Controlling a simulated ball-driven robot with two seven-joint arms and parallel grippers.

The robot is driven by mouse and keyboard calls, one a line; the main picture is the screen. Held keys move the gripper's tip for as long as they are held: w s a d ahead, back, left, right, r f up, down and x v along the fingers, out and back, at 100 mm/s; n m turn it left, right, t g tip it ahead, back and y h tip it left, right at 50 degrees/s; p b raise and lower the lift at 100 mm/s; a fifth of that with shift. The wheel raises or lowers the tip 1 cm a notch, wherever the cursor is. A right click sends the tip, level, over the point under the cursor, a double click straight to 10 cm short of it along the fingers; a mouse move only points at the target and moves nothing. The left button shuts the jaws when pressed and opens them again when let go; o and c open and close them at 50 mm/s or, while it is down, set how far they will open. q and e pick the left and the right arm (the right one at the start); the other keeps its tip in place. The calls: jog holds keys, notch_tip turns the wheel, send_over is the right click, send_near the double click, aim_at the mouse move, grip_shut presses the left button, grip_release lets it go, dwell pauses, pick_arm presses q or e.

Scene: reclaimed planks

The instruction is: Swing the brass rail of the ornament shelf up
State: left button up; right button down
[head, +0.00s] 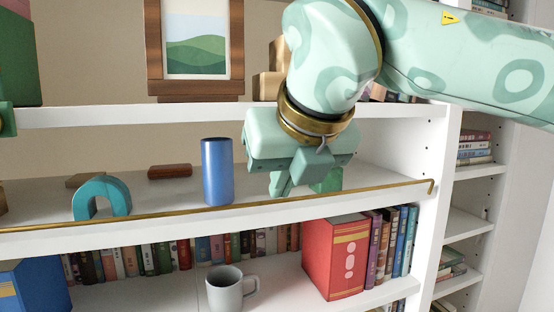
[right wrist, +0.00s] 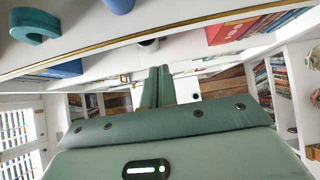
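The brass rail (head: 150,214) runs along the front edge of the middle white shelf (head: 60,246), low against the edge. Its right end bends down in a short hook near the side panel. It also shows in the right wrist view (right wrist: 100,59) as a slanting line. My right gripper (head: 303,184) is in front of the shelf, above the rail and apart from it as far as I can see. In the right wrist view its two fingers (right wrist: 157,87) lie side by side, shut with nothing visible between them. My left gripper is not clearly seen.
Below are a grey mug (head: 226,291) and a red book (head: 331,262). A framed picture (head: 196,45) stands above.

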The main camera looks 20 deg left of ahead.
aim_at(261, 217)
pick_arm(q)
jog(key=shift+s+d+r, duration=0.1)
jog(key=shift+d+r, duration=0.15)
pick_arm(e)
jog(key=shift+x, duration=4.45)
jog(key=shift+w+d, duration=0.1)
pick_arm(q)
jog(key=shift+r+p, duration=0.65)
jog(key=shift+p, duration=0.25)
pick_arm(e)
jog(key=shift+w+a+r, duration=0.1)
jog(key=shift+w+a, duration=0.6)
jog(key=shift+w, duration=0.3)
jog(key=shift+b, duration=0.3)
pick_arm(q)
notch_tip(261, 217, down, 5)
jog(key=b, duration=0.4)
pick_arm(e)
jog(key=s+d, duration=0.1)
jog(key=s, duration=0.1)
jog(key=s+d, duration=0.1)
jog(key=s, duration=0.1)
jog(key=shift+d, duration=0.35)
